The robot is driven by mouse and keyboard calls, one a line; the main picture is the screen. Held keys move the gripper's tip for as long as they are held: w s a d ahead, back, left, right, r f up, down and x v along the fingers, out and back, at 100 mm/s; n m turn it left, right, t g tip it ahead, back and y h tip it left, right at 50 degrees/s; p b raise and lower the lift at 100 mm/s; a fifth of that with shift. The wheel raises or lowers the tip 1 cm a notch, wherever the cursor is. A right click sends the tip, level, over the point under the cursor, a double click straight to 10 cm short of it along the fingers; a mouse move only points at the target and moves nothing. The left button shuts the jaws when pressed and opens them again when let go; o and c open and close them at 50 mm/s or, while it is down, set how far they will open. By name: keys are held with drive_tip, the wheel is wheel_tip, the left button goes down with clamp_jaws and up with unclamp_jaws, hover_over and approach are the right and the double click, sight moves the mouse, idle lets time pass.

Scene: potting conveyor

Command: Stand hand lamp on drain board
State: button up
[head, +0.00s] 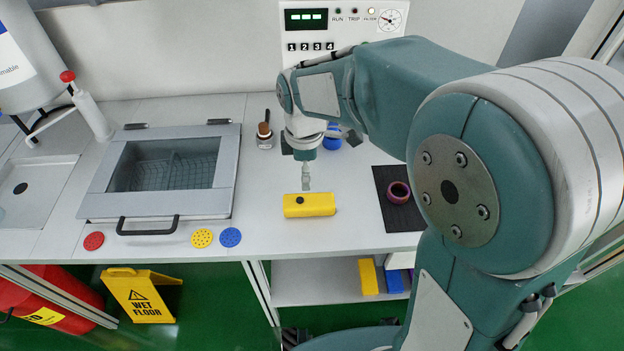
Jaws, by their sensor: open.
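A yellow block-shaped body with a black round knob (310,205), which looks like the hand lamp, lies on its long side on the white bench near the front edge. My gripper (307,184) points down just above and behind it in the head view. It is open and holds nothing; whether its fingers touch the lamp I cannot tell. A pale grey panel with a dark round hole (45,180), which looks like the drain board, lies at the far left of the bench. Its top is bare where it shows.
A lidded grey basin (103,207) with a black handle stands between lamp and panel. Red (93,241), yellow (202,238) and blue (230,237) discs lie along the front edge. A small bottle (265,137) stands behind. A dark mat (405,217) bears a purple ring (399,192).

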drive_tip(key=s+d+r+m+t, duration=0.2)
drive_tip(key=s+d+r+m, duration=0.3)
drive_tip(key=s+m, duration=0.3)
drive_tip(key=s+d+r+m+t, duration=0.3)
drive_tip(key=s+d+r+m, duration=0.2)
drive_tip(key=s+d+m, duration=0.2)
drive_tip(key=s+m, duration=0.1)
drive_tip(key=m, duration=0.1)
drive_tip(key=shift+s+d+m+t, duration=0.2)
drive_tip(key=shift+d+m+t, duration=0.05)
drive_tip(key=shift+m+t, duration=0.05)
idle(1.4)
